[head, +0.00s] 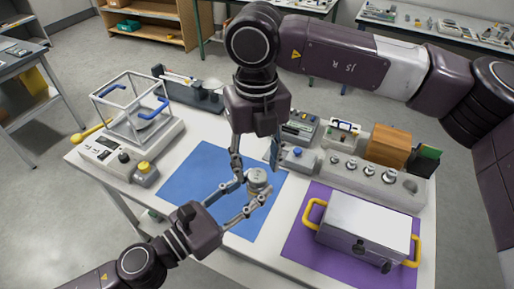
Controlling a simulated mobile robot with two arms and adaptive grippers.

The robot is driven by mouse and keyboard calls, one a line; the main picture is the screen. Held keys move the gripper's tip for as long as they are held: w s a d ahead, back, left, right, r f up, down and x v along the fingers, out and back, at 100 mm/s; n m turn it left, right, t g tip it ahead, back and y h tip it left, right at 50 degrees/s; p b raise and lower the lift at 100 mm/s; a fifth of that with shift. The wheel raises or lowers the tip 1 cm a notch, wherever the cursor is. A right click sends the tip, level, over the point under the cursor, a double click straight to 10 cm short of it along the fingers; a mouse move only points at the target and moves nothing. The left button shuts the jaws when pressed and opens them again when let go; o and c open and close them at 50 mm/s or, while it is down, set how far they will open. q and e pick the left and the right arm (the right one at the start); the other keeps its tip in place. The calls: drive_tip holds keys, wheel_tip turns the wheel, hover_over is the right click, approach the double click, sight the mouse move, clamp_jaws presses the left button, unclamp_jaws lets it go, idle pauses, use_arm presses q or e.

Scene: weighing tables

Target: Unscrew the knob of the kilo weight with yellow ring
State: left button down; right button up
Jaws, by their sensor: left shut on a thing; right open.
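A small metal kilo weight (257,187) stands upright over the blue mat, with its knob (257,174) at the top. Its ring colour is too small to tell. My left gripper (248,194) comes from the lower left and is shut on the weight's body, a finger on each side. My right gripper (256,163) points down from above, open, its two fingers spread to either side of the knob and apart from it. Whether the weight touches the mat is hard to tell.
The blue mat (195,180) lies mid-table. A weight block (345,180) holds several knobbed weights behind a silver case (365,225) with yellow handles on a purple mat (296,240).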

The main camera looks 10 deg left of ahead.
sight(257, 190)
drive_tip(key=shift+f, duration=1.2)
